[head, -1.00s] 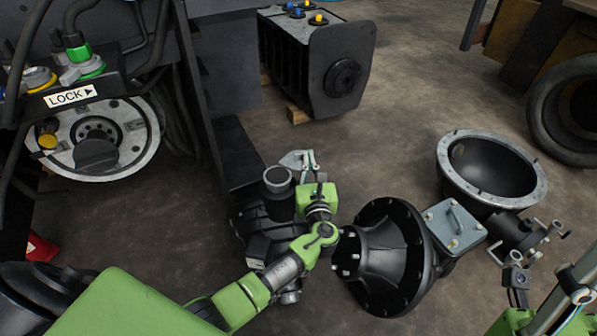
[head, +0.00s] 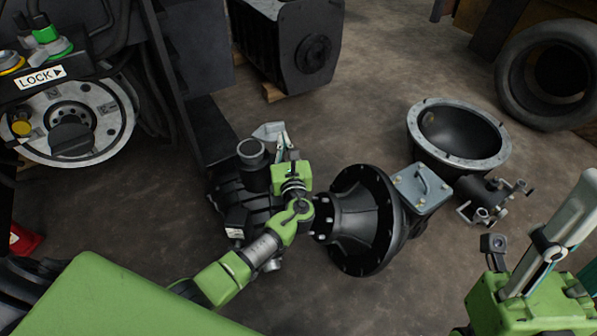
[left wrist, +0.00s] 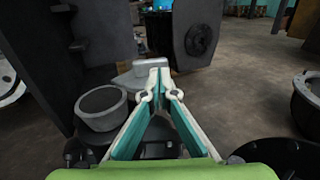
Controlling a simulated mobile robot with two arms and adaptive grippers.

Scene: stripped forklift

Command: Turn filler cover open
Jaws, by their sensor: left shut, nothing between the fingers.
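A round grey filler neck (head: 252,152) with a dark round top stands on the black casing. A flat grey piece (head: 267,132), which looks like the filler cover, sits beside it, swung off the dark top. In the left wrist view the neck (left wrist: 102,110) is left of my fingers and the grey piece (left wrist: 135,78) is just behind the fingertips. My left gripper (head: 283,148) is shut and empty, its tips (left wrist: 158,70) close to the grey piece; I cannot tell whether they touch. My right gripper (head: 568,215) is at the right edge, its finger gap unclear.
A black flanged housing (head: 362,222) lies right of the casing, and a black bowl-shaped housing (head: 458,135) beyond it. A tyre (head: 520,85) is at the far right. A dark block (head: 290,45) stands at the back.

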